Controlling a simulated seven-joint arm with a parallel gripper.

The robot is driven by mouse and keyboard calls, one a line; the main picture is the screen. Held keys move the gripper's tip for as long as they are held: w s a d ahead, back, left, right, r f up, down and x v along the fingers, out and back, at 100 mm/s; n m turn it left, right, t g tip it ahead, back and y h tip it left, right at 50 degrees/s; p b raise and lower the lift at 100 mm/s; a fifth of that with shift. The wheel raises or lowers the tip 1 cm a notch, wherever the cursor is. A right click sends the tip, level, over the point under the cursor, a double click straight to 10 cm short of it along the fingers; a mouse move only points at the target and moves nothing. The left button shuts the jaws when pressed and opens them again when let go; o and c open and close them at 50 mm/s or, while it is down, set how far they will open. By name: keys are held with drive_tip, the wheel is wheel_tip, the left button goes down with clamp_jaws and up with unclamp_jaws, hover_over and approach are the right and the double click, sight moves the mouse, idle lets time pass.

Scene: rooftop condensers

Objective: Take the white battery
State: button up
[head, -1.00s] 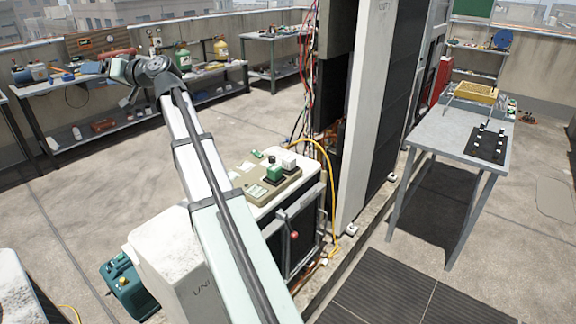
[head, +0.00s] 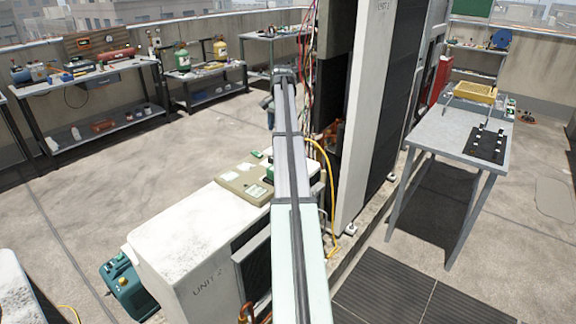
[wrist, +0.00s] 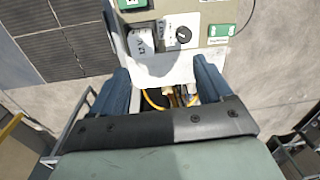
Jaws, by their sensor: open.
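The white battery (wrist: 140,42) shows in the wrist view as a small white block marked 12V, just beyond my left finger. It sits at the tan panel on top of the white condenser unit. A white piece with a black round knob (wrist: 183,33) is right beside it. A green block (wrist: 130,4) is cut off at the top edge. My gripper (wrist: 162,70) is open, its two blue fingers apart with nothing held between them. In the head view my arm hides the battery, while part of the green block (head: 269,173) shows.
The tan panel (head: 240,183) with labels lies on the condenser unit (head: 180,232). Loose wires and a yellow hose (head: 328,180) run beside the tall unit (head: 358,120). A grey table (head: 440,130) stands at right; workbenches (head: 90,77) line the back left. Floor between is clear.

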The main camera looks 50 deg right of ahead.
drive_tip(key=shift+m+g, duration=0.4)
drive_tip(key=shift+m, duration=0.1)
drive_tip(key=f, duration=0.3)
drive_tip(key=s+d+f, duration=0.1)
drive_tip(key=f, duration=0.2)
drive_tip(key=s+d+f, duration=0.1)
drive_tip(key=f, duration=0.2)
drive_tip(key=shift+s+f, duration=0.2)
drive_tip(key=shift+f, duration=0.05)
drive_tip(key=shift+s+a+f, duration=0.1)
drive_tip(key=shift+a+f, duration=0.05)
drive_tip(key=shift+f, duration=1.15)
drive_tip(key=shift+s+a+f, duration=0.1)
drive_tip(key=shift+a+f, duration=0.05)
drive_tip(key=shift+f, duration=1.1)
drive_tip(key=shift+r, duration=0.15)
drive_tip(key=c, duration=1.3)
